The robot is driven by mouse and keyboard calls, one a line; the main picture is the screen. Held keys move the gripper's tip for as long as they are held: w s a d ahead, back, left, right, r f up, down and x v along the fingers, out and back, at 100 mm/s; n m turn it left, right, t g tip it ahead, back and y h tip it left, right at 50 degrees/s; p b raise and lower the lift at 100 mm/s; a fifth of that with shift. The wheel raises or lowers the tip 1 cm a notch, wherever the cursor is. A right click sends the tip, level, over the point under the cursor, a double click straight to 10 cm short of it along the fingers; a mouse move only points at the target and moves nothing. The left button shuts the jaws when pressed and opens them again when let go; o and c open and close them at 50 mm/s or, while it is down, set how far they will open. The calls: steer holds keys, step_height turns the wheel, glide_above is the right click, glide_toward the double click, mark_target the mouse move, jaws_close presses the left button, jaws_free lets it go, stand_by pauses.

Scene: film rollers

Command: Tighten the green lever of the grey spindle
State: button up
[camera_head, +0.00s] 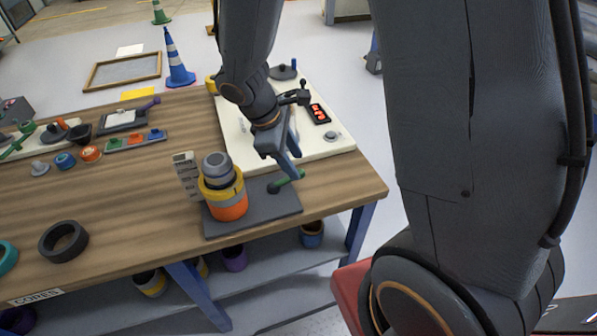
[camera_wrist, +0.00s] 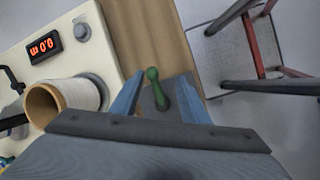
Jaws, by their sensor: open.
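The grey spindle stands on a dark grey base plate (camera_head: 255,217) near the table's front right edge. Yellow, grey and orange rings (camera_head: 228,205) are stacked on it, below a grey top (camera_head: 217,168). The green lever (camera_head: 288,180) sticks out at the right of the plate; it also shows in the wrist view (camera_wrist: 154,90), with its rounded knob uppermost. My gripper (camera_head: 292,155) is above the lever, pointing down. In the wrist view its blue fingers are apart, one on each side of the lever. I cannot tell whether either finger touches it.
A white machine plate (camera_head: 235,125) with a red-digit display (camera_head: 320,113) lies just behind. A tube with an orange inside (camera_wrist: 72,97) stands close to my gripper. A labelled card (camera_head: 185,172), a black ring (camera_head: 63,242) and small parts lie leftward. The front middle tabletop is clear.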

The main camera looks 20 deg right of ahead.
mark_target(287, 180)
steer(key=shift+w+a+f+n+h, duration=0.25)
steer(key=shift+w+f+n+h, duration=0.2)
steer(key=shift+w+n, duration=0.4)
steer(key=shift+p+x, duration=0.35)
steer(key=shift+x, duration=3.5)
steer(key=shift+a, duration=0.1)
steer(key=shift+c, duration=0.3)
jaws_close()
